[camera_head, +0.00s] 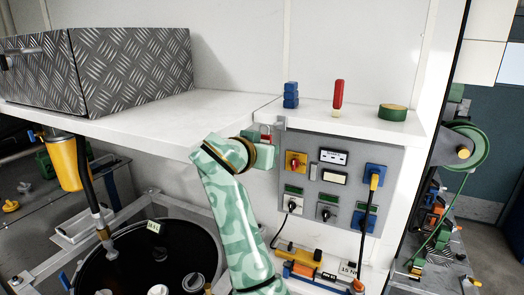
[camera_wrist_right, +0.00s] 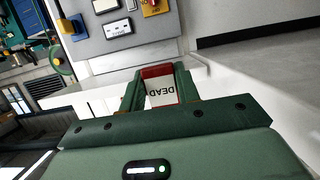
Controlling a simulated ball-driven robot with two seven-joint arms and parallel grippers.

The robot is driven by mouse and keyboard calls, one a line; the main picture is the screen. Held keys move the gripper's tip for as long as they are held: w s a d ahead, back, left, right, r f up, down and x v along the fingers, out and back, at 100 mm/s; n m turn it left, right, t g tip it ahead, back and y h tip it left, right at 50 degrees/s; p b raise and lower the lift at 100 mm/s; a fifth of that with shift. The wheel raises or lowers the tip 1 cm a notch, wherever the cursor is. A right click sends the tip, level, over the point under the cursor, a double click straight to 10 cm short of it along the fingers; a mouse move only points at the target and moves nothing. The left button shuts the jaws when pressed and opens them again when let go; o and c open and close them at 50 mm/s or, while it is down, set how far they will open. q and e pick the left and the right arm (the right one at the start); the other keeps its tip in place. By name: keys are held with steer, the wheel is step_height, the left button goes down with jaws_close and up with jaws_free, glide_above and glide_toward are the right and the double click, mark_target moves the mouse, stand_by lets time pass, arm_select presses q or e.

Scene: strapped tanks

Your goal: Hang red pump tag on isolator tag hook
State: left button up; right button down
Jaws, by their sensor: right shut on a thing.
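My right gripper (camera_head: 268,143) is beside the upper left corner of the grey control panel. It is shut on the red tag (camera_head: 265,133), of which only a small red part shows in the head view. In the right wrist view the red and white tag (camera_wrist_right: 161,93) sits between the fingers (camera_wrist_right: 161,88), reading "DEAD" upside down. The red and yellow isolator switch (camera_head: 296,163) is on the panel, just right of the gripper; it also shows in the wrist view (camera_wrist_right: 154,6). A small grey bracket (camera_head: 281,122) is at the panel's top left; I cannot tell whether it is the hook. My left gripper is out of view.
The control panel (camera_head: 340,208) carries several switches and a black cable. A black tank (camera_head: 150,255) is lower left.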

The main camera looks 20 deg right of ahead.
steer(key=r+x, duration=0.1)
steer(key=x, duration=0.8)
steer(key=shift+w+d+b, duration=0.2)
steer(key=shift+d+b, duration=0.1)
steer(key=shift+b, duration=0.05)
stand_by(0.6)
steer(key=c, duration=0.9)
jaws_free()
steer(key=shift+c, duration=0.2)
